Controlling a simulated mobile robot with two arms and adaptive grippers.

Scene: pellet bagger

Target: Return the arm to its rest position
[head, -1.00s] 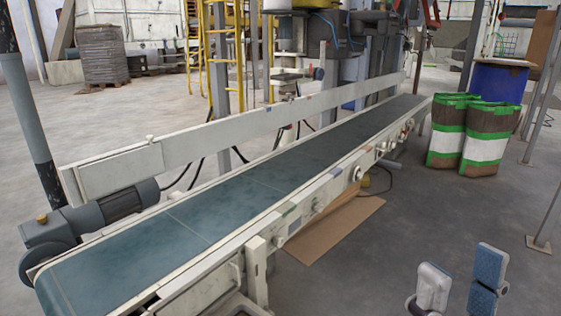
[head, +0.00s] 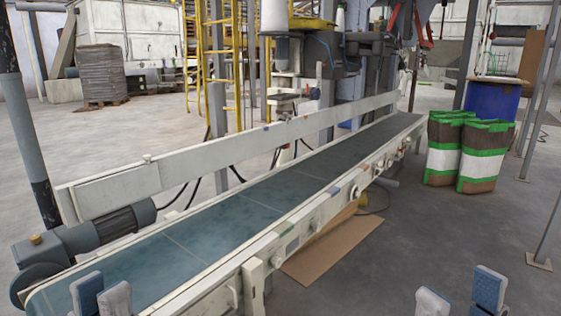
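My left gripper (head: 101,296) shows only its fingertips at the bottom left edge, in front of the near end of the conveyor belt. Its two blue-grey fingers overlap in the view, so the gap between them cannot be judged. My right gripper (head: 461,295) is at the bottom right edge, over the grey floor. Its two fingers stand clearly apart with nothing between them. Both arms are out of the picture below the fingertips. No held object shows at either gripper.
A long conveyor (head: 185,246) with a dark belt runs from the near left to the back right.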

